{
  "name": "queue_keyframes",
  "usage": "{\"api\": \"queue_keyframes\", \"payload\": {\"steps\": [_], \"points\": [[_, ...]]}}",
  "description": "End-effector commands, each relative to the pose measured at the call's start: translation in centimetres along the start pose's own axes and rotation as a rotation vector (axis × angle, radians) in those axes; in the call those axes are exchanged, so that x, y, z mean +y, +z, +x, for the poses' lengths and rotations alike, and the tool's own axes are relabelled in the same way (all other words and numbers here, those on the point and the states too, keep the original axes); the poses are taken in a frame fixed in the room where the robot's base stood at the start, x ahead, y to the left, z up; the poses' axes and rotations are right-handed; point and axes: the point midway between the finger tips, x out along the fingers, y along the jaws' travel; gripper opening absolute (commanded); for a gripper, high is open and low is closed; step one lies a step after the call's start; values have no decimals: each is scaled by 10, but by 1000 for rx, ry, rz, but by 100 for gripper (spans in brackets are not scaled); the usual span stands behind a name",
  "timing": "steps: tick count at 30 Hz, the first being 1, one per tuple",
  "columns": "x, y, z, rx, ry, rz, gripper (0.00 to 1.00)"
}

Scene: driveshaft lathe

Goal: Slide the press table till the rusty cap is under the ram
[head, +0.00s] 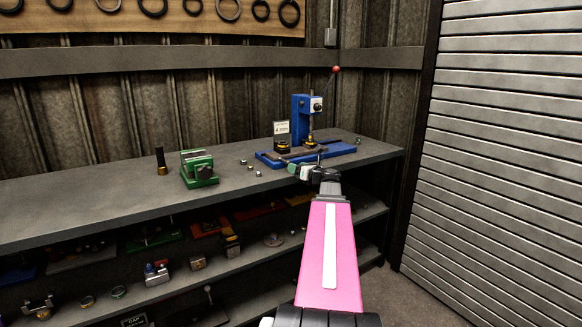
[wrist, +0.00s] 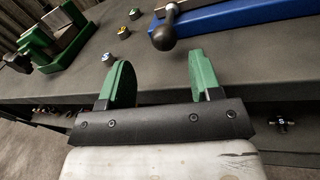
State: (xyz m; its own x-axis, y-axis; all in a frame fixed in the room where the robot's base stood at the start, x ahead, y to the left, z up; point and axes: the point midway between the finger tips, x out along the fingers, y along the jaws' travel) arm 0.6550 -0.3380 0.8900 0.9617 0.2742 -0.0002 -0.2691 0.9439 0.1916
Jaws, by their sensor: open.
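The blue press (head: 300,118) stands at the right end of the bench, with a red-balled lever at its top. Its blue base (head: 340,149) carries a dark sliding table. A small brass-coloured piece (head: 283,144) sits left of the ram, and another (head: 311,147) is below the ram (head: 311,124). I cannot tell which is the rusty cap. My gripper (head: 305,169) is open at the base's front edge. In the wrist view, a black ball knob (wrist: 164,38) on a short rod lies just beyond and between the green fingertips, not gripped. The blue base (wrist: 225,17) shows behind it.
A green vise (head: 199,170) and a dark cylinder (head: 161,160) stand left on the bench. Several small nuts (head: 251,168) lie between vise and press. A small sign (head: 281,128) stands behind the press base. Shelves below hold assorted parts. A shutter (head: 510,150) is at right.

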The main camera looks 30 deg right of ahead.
Motion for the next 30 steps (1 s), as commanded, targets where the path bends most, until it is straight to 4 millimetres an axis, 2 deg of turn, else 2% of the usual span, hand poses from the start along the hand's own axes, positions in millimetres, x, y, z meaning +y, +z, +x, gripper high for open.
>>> {"api": "queue_keyframes", "payload": {"steps": [1,3,9,30], "points": [[2,0,-12,0,-2,0,58],[2,0,-24,0,-1,0,58],[2,0,-46,1,1,0,58],[1,0,-51,0,2,0,58]]}}
